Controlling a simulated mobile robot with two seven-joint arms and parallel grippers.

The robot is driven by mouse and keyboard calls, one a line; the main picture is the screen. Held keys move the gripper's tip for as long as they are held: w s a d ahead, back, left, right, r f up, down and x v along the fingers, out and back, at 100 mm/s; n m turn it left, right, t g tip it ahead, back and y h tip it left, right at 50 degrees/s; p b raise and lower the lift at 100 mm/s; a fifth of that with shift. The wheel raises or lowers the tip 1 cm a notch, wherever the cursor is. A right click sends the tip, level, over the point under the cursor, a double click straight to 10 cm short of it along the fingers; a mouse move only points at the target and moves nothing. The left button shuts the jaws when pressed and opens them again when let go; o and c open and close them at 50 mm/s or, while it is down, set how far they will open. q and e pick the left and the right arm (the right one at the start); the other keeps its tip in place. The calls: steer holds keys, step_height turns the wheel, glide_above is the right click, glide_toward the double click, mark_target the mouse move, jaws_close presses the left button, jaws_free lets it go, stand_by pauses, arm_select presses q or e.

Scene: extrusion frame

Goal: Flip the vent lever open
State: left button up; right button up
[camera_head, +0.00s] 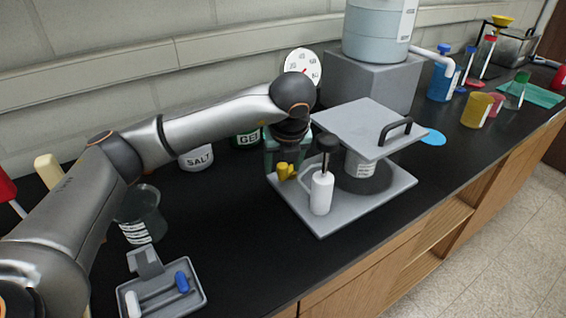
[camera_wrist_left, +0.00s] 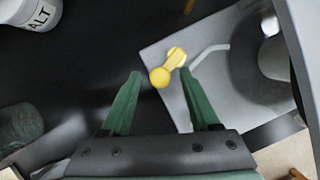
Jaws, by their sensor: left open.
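The yellow vent lever (camera_head: 286,171) sits at the left corner of a grey base plate (camera_head: 330,216) on the black bench. In the left wrist view, the lever (camera_wrist_left: 167,69) has a round knob and a short arm ending at a pale pipe. My left gripper (camera_head: 283,166) with its green fingers is open around the lever. In the wrist view, the lever lies between the fingertips, closer to the right finger; I cannot tell whether they touch. My right gripper does not show.
A white bottle with a black top (camera_head: 321,190) and a raised grey lid with a black handle (camera_head: 370,126) stand beside the lever. A SALT tub (camera_head: 196,158), a beaker (camera_head: 141,213) and a grey tray (camera_head: 190,296) are to the left.

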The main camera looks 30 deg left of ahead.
arm_select(q)
steer(key=shift+f, duration=0.15)
steer(key=shift+c, duration=0.4)
jaws_close()
